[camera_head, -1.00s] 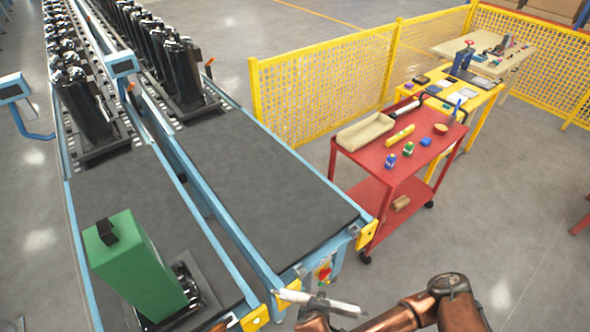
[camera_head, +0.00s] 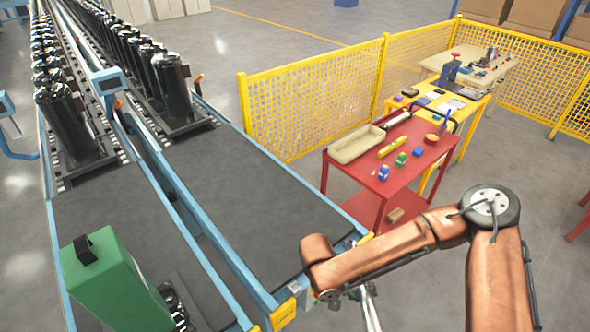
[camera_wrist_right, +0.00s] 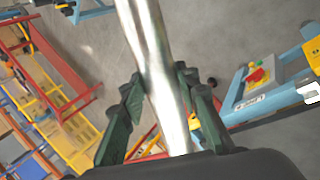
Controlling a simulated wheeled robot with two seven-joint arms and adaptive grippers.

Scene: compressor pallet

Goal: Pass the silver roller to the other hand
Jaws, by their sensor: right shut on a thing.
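The silver roller (camera_wrist_right: 152,50) is a shiny metal bar in the right wrist view, running from the top edge down between the dark green fingers. My right gripper (camera_wrist_right: 161,88) is shut on it, with a finger on each side. In the head view a short bright part of the roller (camera_head: 370,308) shows at the bottom edge, below my copper-coloured right arm. My left gripper is in neither view.
A red cart (camera_head: 362,178) with a beige tray (camera_head: 356,144) and small items stands beyond my right arm. A yellow mesh fence (camera_head: 310,105) stands behind.

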